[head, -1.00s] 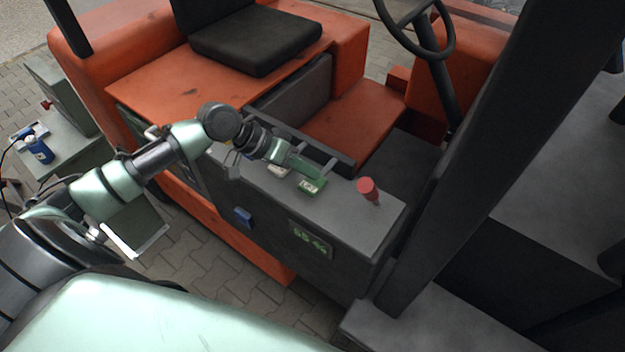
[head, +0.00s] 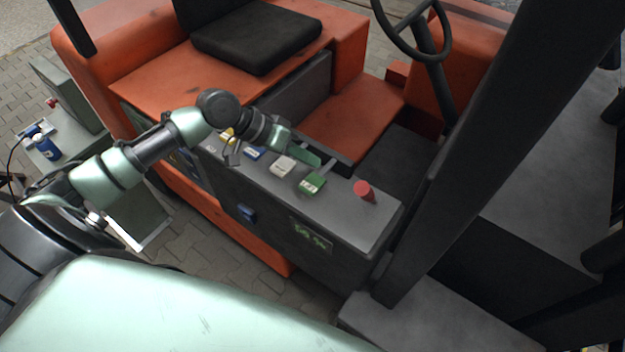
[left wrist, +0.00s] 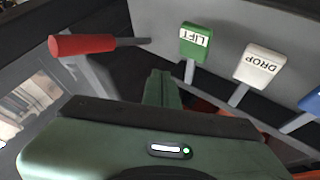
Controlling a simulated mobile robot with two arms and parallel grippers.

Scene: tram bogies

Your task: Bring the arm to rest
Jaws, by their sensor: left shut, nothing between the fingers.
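My left arm (head: 150,150) reaches in from the left over the grey side console (head: 345,220) of an orange forklift. My left gripper (head: 308,157) is shut and empty, just above and behind the console's row of levers. In the left wrist view its green fingers (left wrist: 161,88) are together, apart from the green lever marked LIFT (left wrist: 195,41) and the white lever marked DROP (left wrist: 259,66). These levers also show in the head view, the green one (head: 312,184) nearest the red knob. My right gripper is not in view.
A red knob (head: 364,190) stands near the console's right end. Blue (head: 254,153) and yellow (head: 228,135) levers are farther left. A steering wheel (head: 420,40), a black seat (head: 258,38) and a thick dark post (head: 470,150) surround the console. A display (head: 311,238) is on its side.

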